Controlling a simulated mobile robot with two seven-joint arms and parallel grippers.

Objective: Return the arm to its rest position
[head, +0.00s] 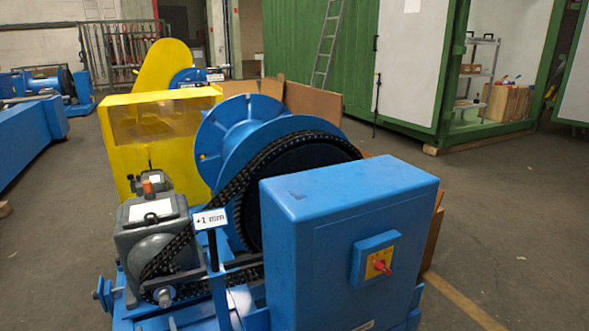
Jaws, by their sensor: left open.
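The chain drive stands in front of me in the head view. A black chain (232,190) runs around a large dark wheel (300,170) beside a blue drum (238,125), and down to a small sprocket (165,296) at the grey gear unit (152,235). A small sign (210,219) on a post reads "+1 mm". A pale part low in the middle, seemingly my left gripper (240,302), is mostly hidden among the blue frame parts; it is open, and I see nothing held. My right gripper is not in view.
A blue cabinet (345,235) with a red switch (383,268) stands at the front right. A yellow guard (150,135) stands behind the gear unit. A green container (400,60) and a ladder (327,45) are at the back. The floor at right is free.

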